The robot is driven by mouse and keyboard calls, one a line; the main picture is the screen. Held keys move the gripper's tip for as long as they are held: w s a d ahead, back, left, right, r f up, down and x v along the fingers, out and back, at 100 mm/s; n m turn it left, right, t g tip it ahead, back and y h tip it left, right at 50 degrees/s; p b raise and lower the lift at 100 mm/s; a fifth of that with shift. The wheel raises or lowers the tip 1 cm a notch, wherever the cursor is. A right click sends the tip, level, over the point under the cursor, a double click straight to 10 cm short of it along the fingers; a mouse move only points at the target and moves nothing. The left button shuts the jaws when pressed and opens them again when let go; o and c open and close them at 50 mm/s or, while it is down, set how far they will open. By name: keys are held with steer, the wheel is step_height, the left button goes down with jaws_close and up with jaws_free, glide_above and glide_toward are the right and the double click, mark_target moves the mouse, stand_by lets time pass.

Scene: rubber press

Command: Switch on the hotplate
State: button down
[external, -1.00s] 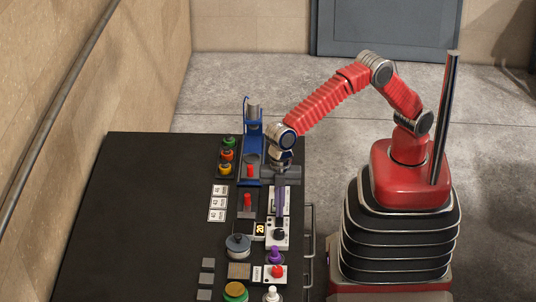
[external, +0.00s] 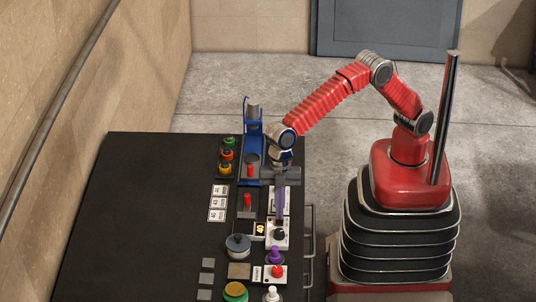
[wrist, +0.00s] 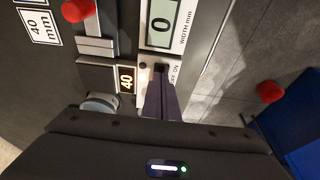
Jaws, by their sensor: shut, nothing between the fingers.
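My gripper (external: 280,218) is shut and empty, its dark purple fingers pointing down at the white switch panel (external: 278,240) on the bench's right side. In the wrist view the shut fingertips (wrist: 160,88) are beside a small dark switch (wrist: 159,68) with ON/OFF lettering. The fingers partly cover the panel, and I cannot tell whether they touch the switch or which way it is set. A small lit display (external: 260,229) sits left of the panel; in the wrist view this display (wrist: 126,79) reads 40. Which plate is the hotplate is not clear.
A width gauge (wrist: 161,22) reading 0 adjoins the panel. A red handle (external: 247,200), a grey round knob (external: 238,244), a purple knob (external: 275,256) and a red button (external: 278,271) are close by. The bench's left side (external: 140,220) is clear.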

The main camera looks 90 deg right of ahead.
steer(key=shift+a+r, duration=0.1)
steer(key=shift+a, duration=0.1)
stand_by(0.3)
steer(key=shift+r, duration=0.45)
steer(key=d+v, duration=0.2)
steer(key=v, duration=1)
steer(key=shift+d, duration=0.2)
